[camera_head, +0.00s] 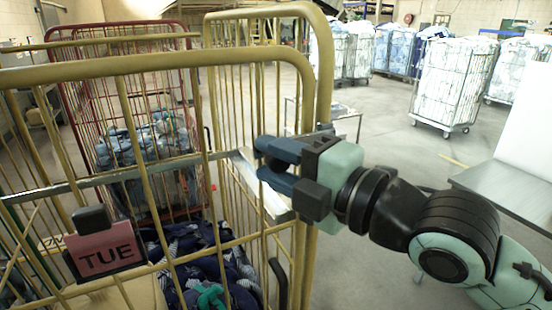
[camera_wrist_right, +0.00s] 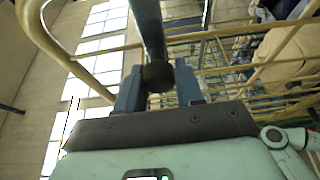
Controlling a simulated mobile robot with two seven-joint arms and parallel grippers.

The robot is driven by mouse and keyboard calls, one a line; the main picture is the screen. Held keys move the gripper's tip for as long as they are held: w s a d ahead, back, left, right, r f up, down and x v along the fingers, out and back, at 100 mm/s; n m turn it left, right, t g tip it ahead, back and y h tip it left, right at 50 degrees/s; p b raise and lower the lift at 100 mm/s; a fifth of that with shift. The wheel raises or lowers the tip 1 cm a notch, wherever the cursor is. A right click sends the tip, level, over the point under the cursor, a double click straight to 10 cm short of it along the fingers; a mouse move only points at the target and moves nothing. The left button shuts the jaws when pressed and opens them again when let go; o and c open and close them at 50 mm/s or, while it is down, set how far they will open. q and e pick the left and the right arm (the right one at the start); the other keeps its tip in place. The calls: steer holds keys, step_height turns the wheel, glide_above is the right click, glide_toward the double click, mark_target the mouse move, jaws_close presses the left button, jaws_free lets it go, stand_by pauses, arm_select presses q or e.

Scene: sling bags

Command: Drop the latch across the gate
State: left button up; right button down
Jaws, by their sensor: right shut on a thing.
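The latch looks to be the flat grey bar (camera_head: 120,174) running across the front of the yellow barred gate (camera_head: 150,65). My right gripper (camera_head: 266,163) is at the gate's right post, its fingers pointing left toward the bar. In the right wrist view a dark grey bar (camera_wrist_right: 152,35) with a black end knob (camera_wrist_right: 157,76) sits between the blue fingers, and the gripper is shut on it. I cannot tell whether the bar touches a catch. My left gripper is out of view.
A pink TUE sign (camera_head: 105,252) hangs on the gate. Dark blue laundry (camera_head: 205,265) lies inside the cage. A red cage (camera_head: 120,40) stands behind. Full laundry cages (camera_head: 455,85) stand at the back right.

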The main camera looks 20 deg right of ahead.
steer(key=shift+f, duration=0.2)
steer(key=c, duration=0.8)
jaws_free()
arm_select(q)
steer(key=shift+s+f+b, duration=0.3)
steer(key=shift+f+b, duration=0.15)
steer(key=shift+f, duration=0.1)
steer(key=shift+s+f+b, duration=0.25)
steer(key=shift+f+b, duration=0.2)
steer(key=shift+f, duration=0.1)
arm_select(e)
steer(key=v, duration=1.3)
steer(key=shift+s+d+r, duration=0.1)
steer(key=shift+s, duration=0.05)
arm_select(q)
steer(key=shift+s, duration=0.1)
